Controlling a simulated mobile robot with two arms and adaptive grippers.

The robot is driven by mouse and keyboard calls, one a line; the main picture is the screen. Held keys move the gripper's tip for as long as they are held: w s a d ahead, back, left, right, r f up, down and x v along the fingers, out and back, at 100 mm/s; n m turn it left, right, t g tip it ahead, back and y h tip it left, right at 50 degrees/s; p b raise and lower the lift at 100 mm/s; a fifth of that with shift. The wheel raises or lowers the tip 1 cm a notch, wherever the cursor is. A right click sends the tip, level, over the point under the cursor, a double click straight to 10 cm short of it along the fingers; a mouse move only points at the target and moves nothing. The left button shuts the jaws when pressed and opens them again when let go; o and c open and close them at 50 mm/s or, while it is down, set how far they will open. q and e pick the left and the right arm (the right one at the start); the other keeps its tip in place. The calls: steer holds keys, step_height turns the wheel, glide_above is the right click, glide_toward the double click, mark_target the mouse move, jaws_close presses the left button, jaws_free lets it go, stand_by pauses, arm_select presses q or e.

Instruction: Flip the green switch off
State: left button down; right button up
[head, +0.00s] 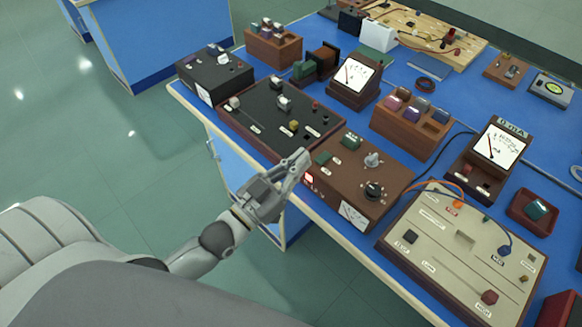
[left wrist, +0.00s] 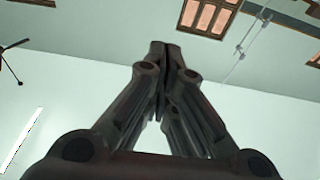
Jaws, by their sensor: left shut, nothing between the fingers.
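A brown instrument box (head: 345,175) stands at the near edge of the blue bench. On its top are a flat green switch (head: 322,158) near the left edge and a raised green block (head: 351,142) further back. A small red-lit window (head: 309,178) shows on its near side. My left gripper (head: 303,156) is shut and empty, its fingertips just left of the flat green switch. I cannot tell whether they touch the box. In the left wrist view, the closed fingers (left wrist: 163,50) show against wall and ceiling, with no switch in sight. My right gripper is out of view.
A black instrument box (head: 270,108) with knobs is just behind my left gripper. A beige panel (head: 430,262) with cables lies to the right. Wooden racks and meters crowd the bench (head: 345,224) behind. Open floor lies left of the bench edge.

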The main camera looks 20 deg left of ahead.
mark_target(313, 168)
arm_select(q)
steer(key=p+x, duration=0.1)
steer(key=x, duration=0.4)
steer(key=shift+w+d+r, duration=0.1)
steer(key=shift+w+r, duration=0.1)
steer(key=shift+w, duration=0.1)
step_height(313, 168, down, 3)
steer(key=shift+r, duration=0.15)
steer(key=shift+s+f, duration=0.2)
steer(key=shift+f, duration=0.55)
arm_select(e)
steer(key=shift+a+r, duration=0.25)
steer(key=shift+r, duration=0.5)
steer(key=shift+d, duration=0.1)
arm_select(q)
steer(key=shift+f, duration=0.15)
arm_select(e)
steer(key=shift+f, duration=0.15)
